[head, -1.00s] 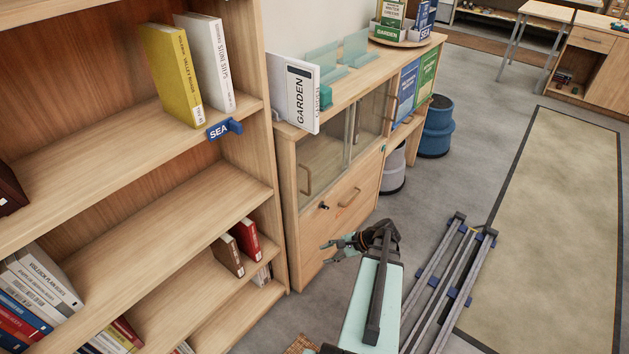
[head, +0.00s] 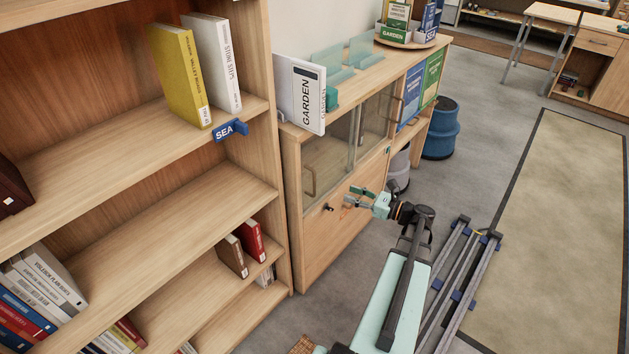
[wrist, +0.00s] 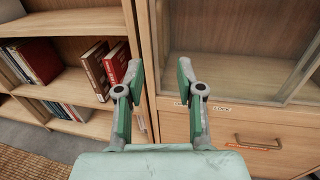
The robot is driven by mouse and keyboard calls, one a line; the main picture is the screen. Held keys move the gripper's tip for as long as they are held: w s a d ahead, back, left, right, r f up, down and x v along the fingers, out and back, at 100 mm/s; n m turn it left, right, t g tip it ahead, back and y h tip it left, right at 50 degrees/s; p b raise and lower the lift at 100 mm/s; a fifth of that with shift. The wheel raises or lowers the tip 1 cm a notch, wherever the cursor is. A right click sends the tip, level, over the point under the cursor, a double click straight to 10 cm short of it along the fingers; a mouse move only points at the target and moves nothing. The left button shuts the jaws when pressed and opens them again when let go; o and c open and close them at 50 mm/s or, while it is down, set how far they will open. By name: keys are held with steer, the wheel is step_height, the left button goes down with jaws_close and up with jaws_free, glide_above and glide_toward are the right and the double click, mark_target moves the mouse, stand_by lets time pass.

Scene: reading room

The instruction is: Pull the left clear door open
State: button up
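In the wrist view, my fingers (wrist: 160,75) are spread across the cabinet's left side edge, and the door's glass (wrist: 235,60) shows to the right. I cannot make out the door handle there.
An open bookshelf (head: 215,190) stands left. A white GARDEN book (head: 300,95) stands on the cabinet top.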

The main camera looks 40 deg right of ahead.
steer(key=p, duration=0.2)
glide_above(314, 194)
steer(key=shift+w+d, duration=0.2)
steer(key=shift+w, duration=0.05)
jaws_close()
